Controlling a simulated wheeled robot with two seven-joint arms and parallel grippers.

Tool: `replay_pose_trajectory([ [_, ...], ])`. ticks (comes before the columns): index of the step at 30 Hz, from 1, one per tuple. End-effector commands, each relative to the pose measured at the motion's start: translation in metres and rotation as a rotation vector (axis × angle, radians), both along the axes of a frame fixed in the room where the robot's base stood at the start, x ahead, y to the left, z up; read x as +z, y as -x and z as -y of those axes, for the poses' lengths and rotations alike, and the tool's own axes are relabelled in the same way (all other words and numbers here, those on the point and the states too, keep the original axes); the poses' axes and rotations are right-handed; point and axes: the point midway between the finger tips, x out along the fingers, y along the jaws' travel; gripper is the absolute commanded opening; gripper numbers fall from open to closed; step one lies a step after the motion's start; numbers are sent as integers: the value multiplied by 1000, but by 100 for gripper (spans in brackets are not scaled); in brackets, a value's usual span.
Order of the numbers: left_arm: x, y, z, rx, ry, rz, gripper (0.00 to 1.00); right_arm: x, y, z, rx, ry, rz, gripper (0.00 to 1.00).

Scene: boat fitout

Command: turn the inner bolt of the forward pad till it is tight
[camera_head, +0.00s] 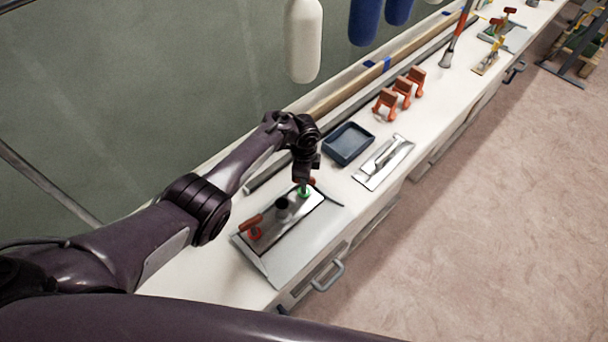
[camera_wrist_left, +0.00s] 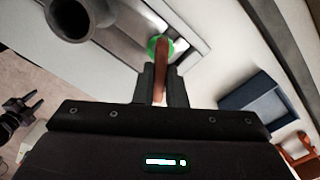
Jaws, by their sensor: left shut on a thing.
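A shiny metal pad (camera_head: 270,238) lies on a grey sheet on the white bench, with a dark round post (camera_head: 282,204) standing on it. The post also shows in the left wrist view (camera_wrist_left: 75,18). At the pad's far end is a bolt with a green collar (camera_head: 304,192) and a red-brown handle (camera_wrist_left: 162,72). My left gripper (camera_head: 307,181) points down over it, its fingers closed around the handle just above the collar (camera_wrist_left: 153,46). Another bolt with a red handle (camera_head: 252,226) stands at the pad's near end. The bolt's shank is hidden.
A blue tray (camera_head: 349,160) and a silver plate (camera_head: 396,150) lie beyond the pad. Several orange brackets (camera_head: 403,87) stand farther along the bench. A white fender (camera_head: 304,40) hangs by the green wall. A drawer handle (camera_head: 329,277) sticks out below the bench edge.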

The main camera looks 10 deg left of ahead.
Motion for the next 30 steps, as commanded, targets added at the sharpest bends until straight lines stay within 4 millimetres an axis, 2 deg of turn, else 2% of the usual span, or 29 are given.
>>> replay_pose_trajectory([
  [1,7,-6,0,1,1,13,0,1,0,0,0,0,0,36],
  [2,7,-6,0,2,1,13,12,1,0,0,0,0,0,36],
  [7,5,-4,0,2,1,10,33,1,0,0,0,0,0,36],
  [17,7,-2,0,2,1,5,33,2,0,0,-1,-1,0,36],
  [30,73,-3,1,1,3,6,33,17,0,-2,-2,-3,-1,36],
])
